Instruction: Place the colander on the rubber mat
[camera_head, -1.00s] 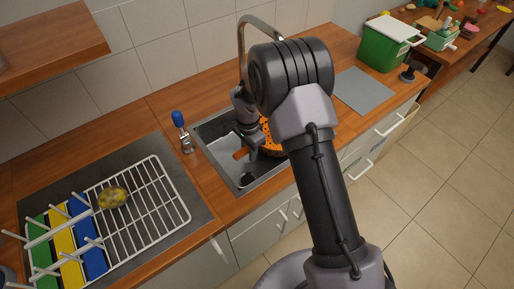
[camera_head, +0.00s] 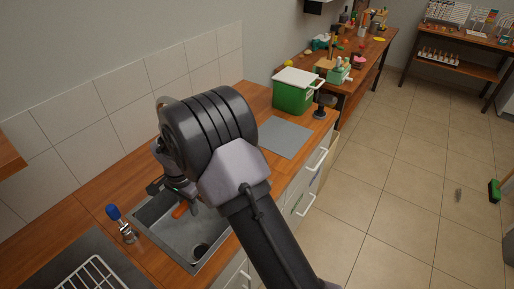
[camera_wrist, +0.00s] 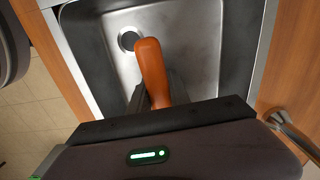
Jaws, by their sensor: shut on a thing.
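My gripper (camera_head: 183,203) is over the sink, shut on the orange colander. The colander's orange handle (camera_head: 180,210) sticks out beside the fingers. In the wrist view the handle (camera_wrist: 152,68) points up the picture, away from the fingers, over the sink basin. The colander's bowl is hidden in both current views, behind my arm and gripper. A flat grey square, which looks like the rubber mat (camera_head: 285,136), lies bare on the counter to the right of the sink. It is outside the wrist view.
The steel sink (camera_head: 203,262) has raised walls and a drain. A faucet arches behind my arm. A green bin with a white lid (camera_head: 293,92) and a dark object (camera_head: 322,106) stand beyond the mat.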

